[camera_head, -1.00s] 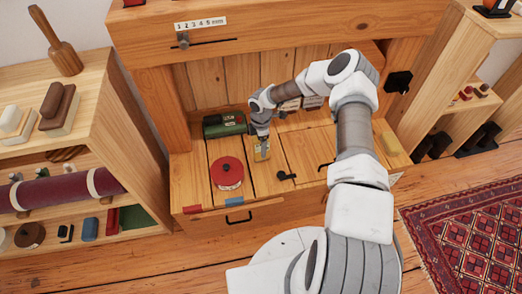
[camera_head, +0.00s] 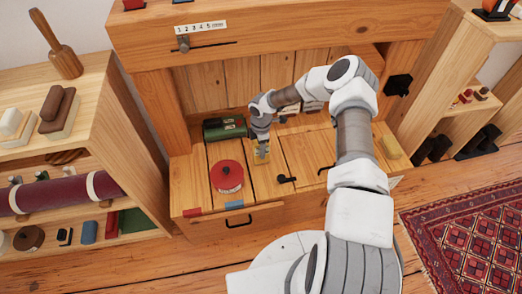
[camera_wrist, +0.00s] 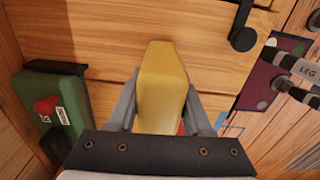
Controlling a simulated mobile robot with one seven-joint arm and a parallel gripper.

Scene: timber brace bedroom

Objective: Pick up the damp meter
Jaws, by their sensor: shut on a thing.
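The damp meter, seen as a yellow block (camera_wrist: 162,82), stands between the fingers of my gripper (camera_wrist: 163,112) in the wrist view. The gripper is shut on it, one grey finger on each side. In the head view, my gripper (camera_head: 261,146) points down at the wooden bench, and only a small yellow part of the meter (camera_head: 262,156) shows below it. I cannot tell whether the meter still touches the bench. Its face and any markings are hidden.
A green case (camera_head: 224,128) lies left of my gripper, and a red round tin (camera_head: 227,176) stands in front of it to the left. A black handle (camera_head: 286,179) lies to the right. The bench's back wall (camera_head: 240,80) rises behind.

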